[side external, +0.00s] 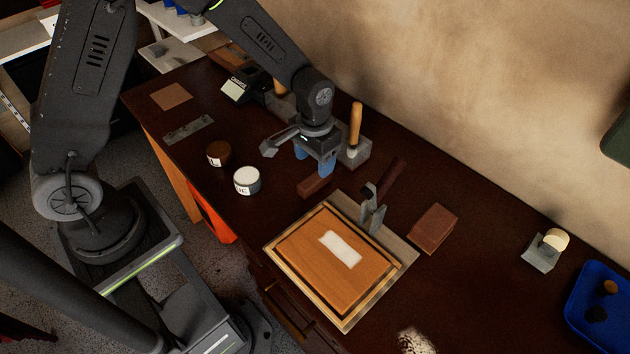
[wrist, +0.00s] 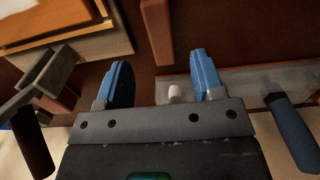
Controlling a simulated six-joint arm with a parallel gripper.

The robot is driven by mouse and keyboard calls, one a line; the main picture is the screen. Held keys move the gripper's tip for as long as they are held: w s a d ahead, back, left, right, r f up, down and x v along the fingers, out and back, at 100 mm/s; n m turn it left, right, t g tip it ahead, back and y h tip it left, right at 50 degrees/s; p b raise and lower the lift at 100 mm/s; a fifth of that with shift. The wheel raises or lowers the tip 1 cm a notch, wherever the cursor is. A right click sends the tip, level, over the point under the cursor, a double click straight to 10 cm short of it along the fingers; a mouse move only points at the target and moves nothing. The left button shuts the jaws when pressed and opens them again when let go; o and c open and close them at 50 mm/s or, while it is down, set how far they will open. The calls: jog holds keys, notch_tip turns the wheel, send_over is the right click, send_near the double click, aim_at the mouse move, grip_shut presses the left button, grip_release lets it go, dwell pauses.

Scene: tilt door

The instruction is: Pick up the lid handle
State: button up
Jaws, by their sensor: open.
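The lid (side external: 308,264) is an orange-brown wooden panel with a white patch, lying in a pale wooden frame on the dark table; part of it shows at the upper left of the wrist view (wrist: 35,18). A grey metal bracket (side external: 375,215) with a dark red-brown grip (side external: 391,180) stands at its far edge. A small reddish-brown bar (side external: 315,186) lies beside the frame; it also shows in the wrist view (wrist: 157,28). Which part is the lid handle is unclear. My gripper (side external: 313,163) is open and empty near the bar, its blue fingers (wrist: 158,72) apart.
A grey block with an upright wooden-handled tool (side external: 355,125) stands close behind my gripper. A white-topped jar (side external: 247,181) and a brown jar (side external: 219,153) stand left. A brown block (side external: 433,229) sits right of the frame. A blue tray (side external: 600,300) is far right.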

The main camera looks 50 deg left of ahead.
aim_at(315, 178)
jog(key=shift+w+f, duration=0.1)
jog(key=shift+f, duration=3.45)
jog(key=shift+c, duration=0.2)
jog(key=c, duration=1)
jog(key=shift+o, duration=0.2)
jog(key=shift+r, duration=0.15)
